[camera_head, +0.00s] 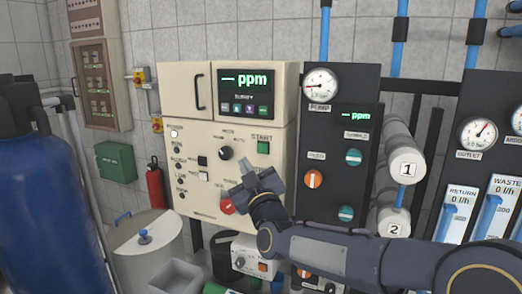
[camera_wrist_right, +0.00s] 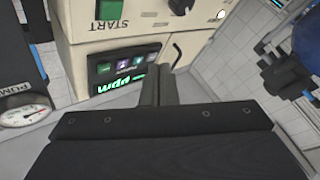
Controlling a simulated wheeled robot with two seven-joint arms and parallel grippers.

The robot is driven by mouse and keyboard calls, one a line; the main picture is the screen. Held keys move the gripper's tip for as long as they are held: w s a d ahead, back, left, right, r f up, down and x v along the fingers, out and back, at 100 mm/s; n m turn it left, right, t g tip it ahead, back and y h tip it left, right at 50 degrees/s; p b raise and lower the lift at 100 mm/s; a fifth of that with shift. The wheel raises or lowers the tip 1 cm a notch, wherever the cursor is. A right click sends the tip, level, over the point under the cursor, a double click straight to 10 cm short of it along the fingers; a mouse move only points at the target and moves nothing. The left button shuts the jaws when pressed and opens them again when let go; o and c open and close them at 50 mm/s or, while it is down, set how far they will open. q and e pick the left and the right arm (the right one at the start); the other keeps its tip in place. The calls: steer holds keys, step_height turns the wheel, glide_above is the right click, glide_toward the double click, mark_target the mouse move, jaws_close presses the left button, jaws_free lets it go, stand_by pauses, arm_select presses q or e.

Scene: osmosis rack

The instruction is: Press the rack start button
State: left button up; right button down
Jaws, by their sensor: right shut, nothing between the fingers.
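The green START button (camera_head: 263,147) is on the right side of the cream control panel (camera_head: 205,135), under the "ppm" display (camera_head: 245,92). In the wrist view the green button (camera_wrist_right: 109,9) is at the top, partly cut off by the frame edge, with its START label below it. My right gripper (camera_head: 246,170) is in front of the panel, below and left of the button, apart from it in the picture. In the wrist view its fingers (camera_wrist_right: 159,80) are together and empty. My left gripper is not in view.
A dark gauge panel (camera_head: 333,165) stands to the right. A blue tank (camera_head: 45,210) fills the left, with a grey drum (camera_head: 145,240) beside it.

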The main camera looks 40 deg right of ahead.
mark_target(261, 155)
steer(key=shift+w+d+b, duration=0.5)
steer(key=shift+w+d, duration=0.1)
steer(key=shift+d, duration=0.6)
steer(key=shift+w+d+b, duration=0.55)
steer(key=shift+w+d, duration=0.1)
steer(key=shift+d, duration=0.6)
steer(key=shift+w+d+b, duration=0.5)
steer(key=shift+w+d, duration=0.1)
steer(key=shift+d, duration=0.6)
steer(key=shift+w+d+f+b, duration=0.15)
steer(key=shift+d+b, duration=0.15)
steer(key=shift+b, duration=0.25)
steer(key=shift+d, duration=0.1)
